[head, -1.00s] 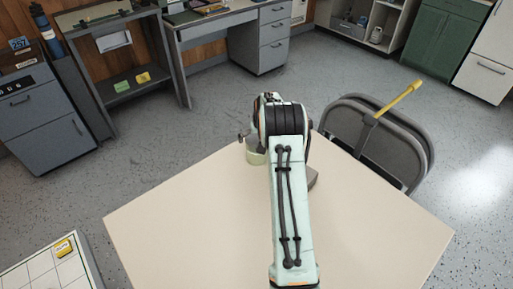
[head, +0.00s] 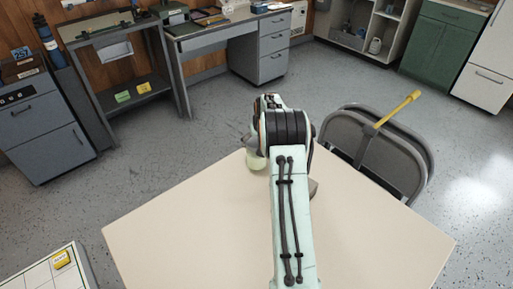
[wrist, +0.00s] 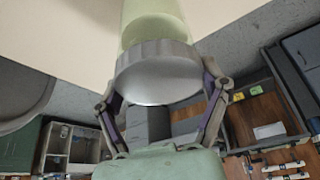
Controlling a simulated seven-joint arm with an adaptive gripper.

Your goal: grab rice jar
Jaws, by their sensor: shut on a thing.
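The rice jar (head: 256,161) stands near the far edge of the table, partly hidden by my arm. In the wrist view the jar (wrist: 150,22) has a pale green see-through body and a wide silver lid (wrist: 158,75) that faces the camera. No label shows. My gripper (wrist: 162,85) has one finger on each side of the lid and is shut on the jar. In the head view my gripper (head: 254,141) is mostly hidden behind my wrist, just above the jar.
The table's left and front are clear.

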